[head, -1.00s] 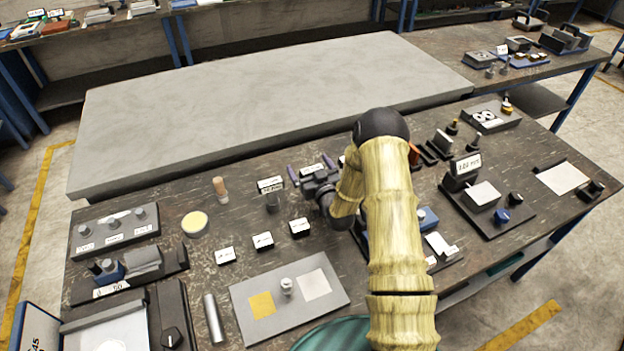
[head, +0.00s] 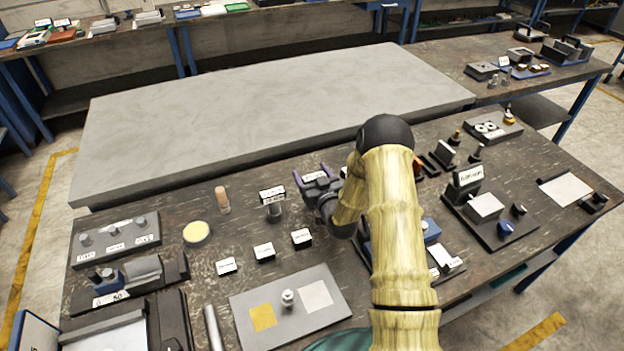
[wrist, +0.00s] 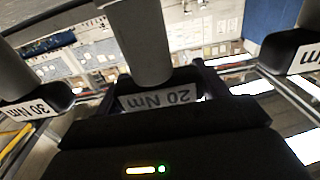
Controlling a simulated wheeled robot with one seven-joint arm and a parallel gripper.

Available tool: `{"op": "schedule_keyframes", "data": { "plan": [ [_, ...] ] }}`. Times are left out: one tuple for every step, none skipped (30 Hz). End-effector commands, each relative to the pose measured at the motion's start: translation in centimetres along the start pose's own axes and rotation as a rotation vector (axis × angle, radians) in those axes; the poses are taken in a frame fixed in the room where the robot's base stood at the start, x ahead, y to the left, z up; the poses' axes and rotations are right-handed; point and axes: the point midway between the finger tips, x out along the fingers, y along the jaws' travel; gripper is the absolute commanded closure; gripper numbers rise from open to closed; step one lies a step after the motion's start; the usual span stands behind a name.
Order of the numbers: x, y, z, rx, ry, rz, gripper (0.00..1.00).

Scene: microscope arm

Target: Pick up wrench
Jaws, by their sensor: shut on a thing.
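The wrench labelled "20 Nm" (wrist: 158,97) has a thick grey cylinder that rises through the middle of the wrist view. My gripper (wrist: 155,88) is shut on its dark labelled block, with one finger at each side. In the head view, my gripper (head: 320,183) is at the back of the near workbench, with a white label (head: 315,176) between its fingers. Whether the wrench is clear of the bench cannot be told.
A "30 Nm" piece (wrist: 35,105) stands close on the left in the wrist view, and another "Nm" piece (wrist: 298,55) on the right. In the head view, a labelled grey piece (head: 273,208) stands left of my gripper. The large grey slab (head: 270,110) behind is bare.

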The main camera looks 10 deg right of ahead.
Motion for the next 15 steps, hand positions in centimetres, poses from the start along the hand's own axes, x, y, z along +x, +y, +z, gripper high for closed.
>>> {"op": "schedule_keyframes", "data": {
  "plan": [
    [0.1, 0.0, -0.8, -0.001, 0.006, 0.000, 0.64],
    [0.1, 0.0, -1.3, -0.002, 0.007, 0.000, 0.64],
    [0.1, 0.0, -1.8, -0.001, 0.006, 0.000, 0.64],
    [0.1, 0.0, -2.4, -0.001, 0.007, 0.000, 0.64],
    [0.1, 0.0, -2.8, -0.001, 0.007, 0.000, 0.64],
    [0.1, 0.0, -3.5, -0.002, 0.008, 0.001, 0.64],
    [0.0, 0.0, -4.0, -0.002, 0.007, 0.001, 0.64],
    [0.1, 0.0, -4.6, -0.002, 0.007, 0.001, 0.64],
    [0.1, 0.0, -5.2, -0.002, 0.007, 0.000, 0.64],
    [0.1, 0.0, -5.7, -0.003, 0.007, 0.000, 0.64],
    [0.1, 0.0, -6.1, -0.002, 0.007, 0.000, 0.64],
    [0.0, 0.0, -6.8, -0.002, 0.008, 0.000, 0.64],
    [0.1, 0.0, -7.1, -0.001, 0.006, 0.000, 0.64],
    [0.1, 0.0, -7.4, -0.001, 0.006, 0.000, 0.64],
    [0.0, 0.0, -7.8, -0.001, 0.005, 0.000, 0.64]
  ]
}}
